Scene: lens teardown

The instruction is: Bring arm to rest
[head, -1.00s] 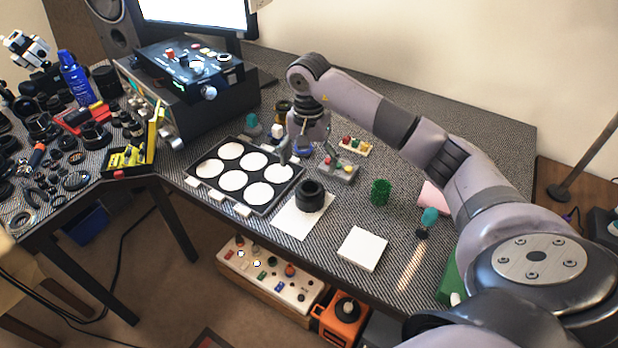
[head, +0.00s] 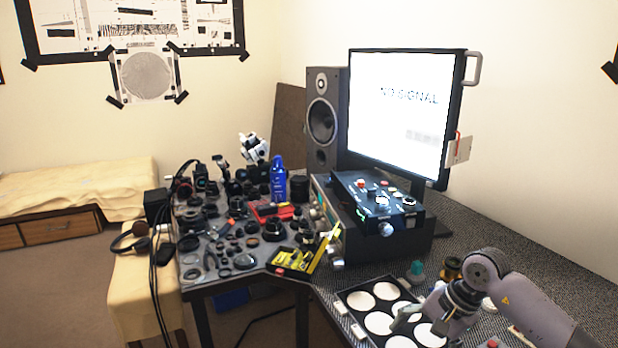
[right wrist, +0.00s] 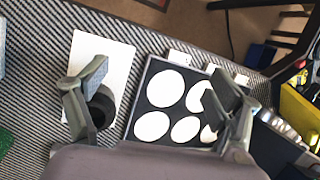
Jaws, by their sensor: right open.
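My right arm comes in at the lower right of the head view. Its gripper (head: 420,326) is low by the black tray (head: 343,292) with white round pads. In the right wrist view the gripper (right wrist: 158,88) is open, with nothing between its fingers. The tray's edge (right wrist: 137,98) lies below, between the fingers. A black cylindrical lens part (right wrist: 101,107) stands on a white sheet (right wrist: 112,52), partly hidden behind the left finger. The right finger hides some pads. My left gripper is not in view.
A black control box (head: 375,203) sits on a larger instrument behind the tray, below a monitor (head: 405,105). A yellow case (head: 325,247) stands open to the left. Lens parts and a blue bottle (head: 278,180) crowd the left table.

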